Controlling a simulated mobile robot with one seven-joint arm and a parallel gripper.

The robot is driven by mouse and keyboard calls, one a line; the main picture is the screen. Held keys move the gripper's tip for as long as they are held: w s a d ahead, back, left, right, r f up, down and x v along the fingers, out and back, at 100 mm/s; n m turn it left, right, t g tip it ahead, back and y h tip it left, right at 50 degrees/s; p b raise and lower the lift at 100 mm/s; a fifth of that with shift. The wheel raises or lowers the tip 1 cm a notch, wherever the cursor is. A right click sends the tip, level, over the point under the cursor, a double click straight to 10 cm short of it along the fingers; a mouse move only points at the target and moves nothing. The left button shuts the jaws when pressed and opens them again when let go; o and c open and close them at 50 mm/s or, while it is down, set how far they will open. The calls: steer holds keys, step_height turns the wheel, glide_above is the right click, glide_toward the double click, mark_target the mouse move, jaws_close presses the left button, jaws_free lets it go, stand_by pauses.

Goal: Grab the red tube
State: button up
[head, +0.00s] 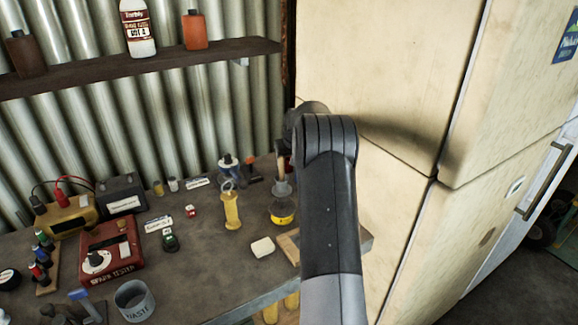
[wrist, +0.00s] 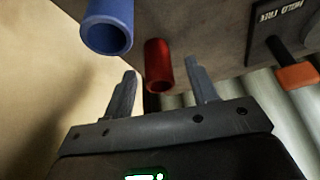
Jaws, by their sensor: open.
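The red tube (wrist: 158,62) shows in the wrist view, its open round end facing the camera. It appears between the two fingers of my gripper (wrist: 161,66), which are apart with nothing clasped. I cannot tell how deep the tube sits between the fingers, and no contact shows. In the head view my arm covers the gripper, and I do not see the red tube there.
A larger blue tube (wrist: 107,25) is up and left of the red one, close to the left finger. An orange-ended tool (wrist: 297,75) is at the right. In the head view, a cluttered workbench (head: 205,276) stands beside a cream cabinet (head: 385,70).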

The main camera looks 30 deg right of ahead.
steer(key=shift+x, duration=0.9)
steer(key=c, duration=1)
